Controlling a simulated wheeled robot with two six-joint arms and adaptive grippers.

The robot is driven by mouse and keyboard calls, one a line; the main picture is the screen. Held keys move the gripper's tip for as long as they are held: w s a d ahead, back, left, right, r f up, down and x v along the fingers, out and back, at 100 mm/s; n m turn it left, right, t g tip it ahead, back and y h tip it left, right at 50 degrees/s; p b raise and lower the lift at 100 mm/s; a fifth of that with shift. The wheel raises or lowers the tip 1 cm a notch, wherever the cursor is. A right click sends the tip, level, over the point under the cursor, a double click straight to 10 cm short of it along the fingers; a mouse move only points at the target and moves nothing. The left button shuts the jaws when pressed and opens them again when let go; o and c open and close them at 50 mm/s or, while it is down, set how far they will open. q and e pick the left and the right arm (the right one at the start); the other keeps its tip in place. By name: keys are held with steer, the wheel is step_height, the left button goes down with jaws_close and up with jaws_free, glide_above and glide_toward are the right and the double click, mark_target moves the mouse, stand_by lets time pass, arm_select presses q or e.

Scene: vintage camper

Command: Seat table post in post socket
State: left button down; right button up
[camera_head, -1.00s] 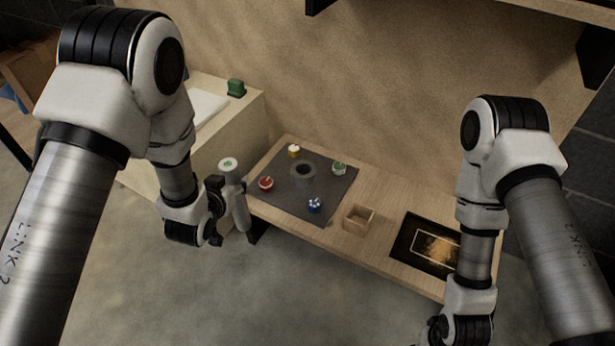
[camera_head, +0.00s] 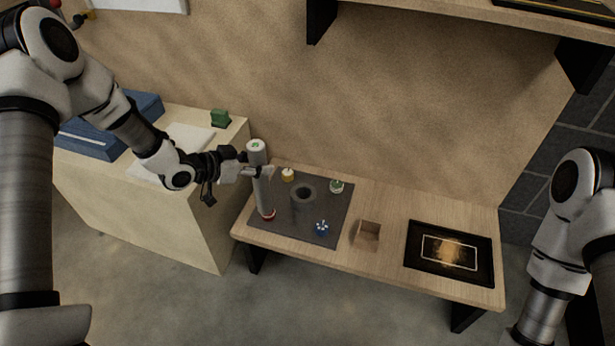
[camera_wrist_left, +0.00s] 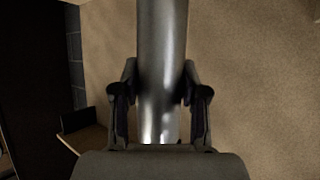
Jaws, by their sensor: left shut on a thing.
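The table post (camera_head: 264,190) is a grey metal cylinder with a white top cap bearing a green mark. My left gripper (camera_head: 262,172) is shut on it and holds it roughly upright at the left part of the dark mat. In the left wrist view the post (camera_wrist_left: 162,70) stands between both fingers (camera_wrist_left: 160,105). The post socket (camera_head: 303,193) is a grey ring with a dark hole, on the mat right of the post. The post is apart from the socket; its lower end overlaps the red item in the view. My right gripper is out of view.
On the dark mat (camera_head: 330,232) stand a yellow item (camera_head: 288,175), a green one (camera_head: 336,186), a blue one (camera_head: 321,228) and a red one (camera_head: 268,215). A wooden box (camera_head: 367,236) and a framed black panel (camera_head: 450,252) lie further right on the bench. A cabinet (camera_head: 150,215) stands left.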

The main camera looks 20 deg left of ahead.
arm_select(q)
steer(key=w+d+b, duration=0.3)
steer(key=w+d, duration=0.5)
steer(key=w, duration=0.3)
step_height(320, 180, down, 7)
steer(key=b, duration=0.3)
steer(key=shift+w, duration=0.1)
steer(key=c, duration=0.6)
jaws_free()
steer(key=shift+f, duration=0.2)
